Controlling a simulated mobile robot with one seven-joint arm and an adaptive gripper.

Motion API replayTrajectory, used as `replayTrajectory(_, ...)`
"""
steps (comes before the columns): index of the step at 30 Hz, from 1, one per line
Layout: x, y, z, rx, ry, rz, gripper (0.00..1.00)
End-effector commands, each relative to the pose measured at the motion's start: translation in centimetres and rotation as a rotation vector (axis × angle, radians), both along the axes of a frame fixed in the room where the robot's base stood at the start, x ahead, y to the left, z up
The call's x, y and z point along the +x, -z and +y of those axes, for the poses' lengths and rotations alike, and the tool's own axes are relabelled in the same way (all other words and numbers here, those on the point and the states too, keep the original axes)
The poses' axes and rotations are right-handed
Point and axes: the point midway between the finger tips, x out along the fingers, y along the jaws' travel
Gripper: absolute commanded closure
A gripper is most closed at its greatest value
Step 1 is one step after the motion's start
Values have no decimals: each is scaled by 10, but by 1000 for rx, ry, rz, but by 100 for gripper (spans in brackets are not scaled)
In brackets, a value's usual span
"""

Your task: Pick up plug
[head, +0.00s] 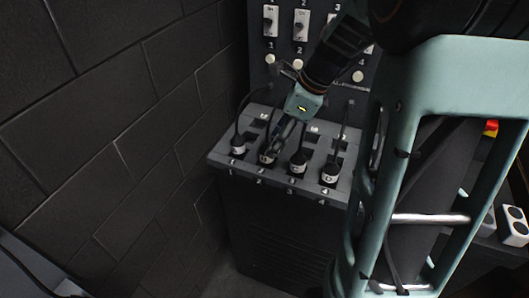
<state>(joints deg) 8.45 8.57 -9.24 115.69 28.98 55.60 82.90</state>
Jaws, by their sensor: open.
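Several dark plugs with white bands and cables stand in a row on the grey panel (222,163). The leftmost plug (238,146) is at the panel's left end. The second plug (266,157) is right below my gripper (277,140). The third plug (298,162) and the rightmost plug (331,173) stand to the right. My gripper points down at the second plug with its fingers open beside or around its top; I cannot tell if they touch it. The fingers partly hide that plug.
A back panel with numbered switches (299,25) and round white buttons (298,64) rises behind the plugs. A dark block wall (120,130) closes off the left. Cables rise from the plugs near my gripper. A box with white round parts (514,222) is at the far right.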

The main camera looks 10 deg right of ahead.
Motion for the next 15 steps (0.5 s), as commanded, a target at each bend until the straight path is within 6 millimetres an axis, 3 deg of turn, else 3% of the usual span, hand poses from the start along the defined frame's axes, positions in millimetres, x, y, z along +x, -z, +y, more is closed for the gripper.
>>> replayTrajectory(9, 5, 39, 18, 1, 0, 3, 51)
replayTrajectory(15, 7, 48, 21, -1, 0, 0, 51)
